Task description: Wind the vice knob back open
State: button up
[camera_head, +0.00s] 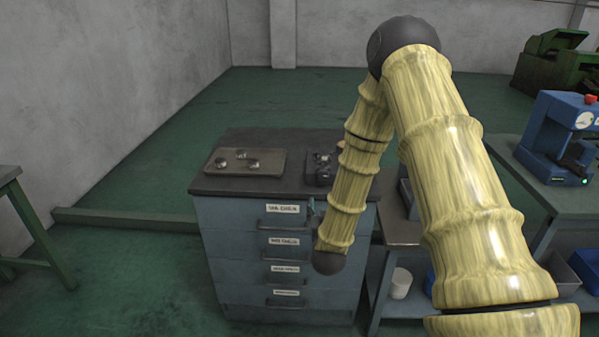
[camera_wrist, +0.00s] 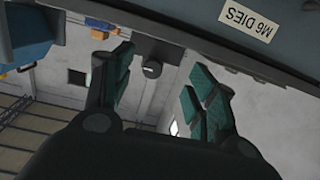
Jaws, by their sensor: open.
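The vice (camera_head: 320,168) is a small dark block on the right part of the cabinet top, partly covered by my arm in the head view. In the wrist view a dark round knob-like piece (camera_wrist: 152,68) shows in the gap between the fingers, nearer the left one. It looks like the vice knob, but I cannot be sure. My gripper (camera_wrist: 163,64) is open, with its teal-padded fingers apart and nothing held between them. I see no clear contact with the round piece. In the head view the fingers are mostly hidden by my arm.
The drawer cabinet (camera_head: 230,240) has labelled drawer fronts; a label reading M6 DIES (camera_wrist: 247,20) is close in the wrist view. A tray (camera_head: 221,167) with several small metal parts lies left of the vice. A blue machine (camera_head: 560,135) stands on a bench at right.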

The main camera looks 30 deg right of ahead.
aim_at(323, 175)
jog(key=shift+t+h, duration=0.4)
jog(key=w+d+r+p, duration=0.1)
jog(key=w+d, duration=0.1)
jog(key=w, duration=0.1)
jog(key=w+d+r+p, duration=0.1)
jog(key=w+d, duration=0.1)
jog(key=w, duration=0.2)
jog(key=w+d+r+p, duration=0.1)
jog(key=w+d, duration=0.1)
jog(key=w, duration=0.2)
jog(key=shift+d+r, duration=0.1)
jog(key=shift+r, duration=0.3)
jog(key=c, duration=1)
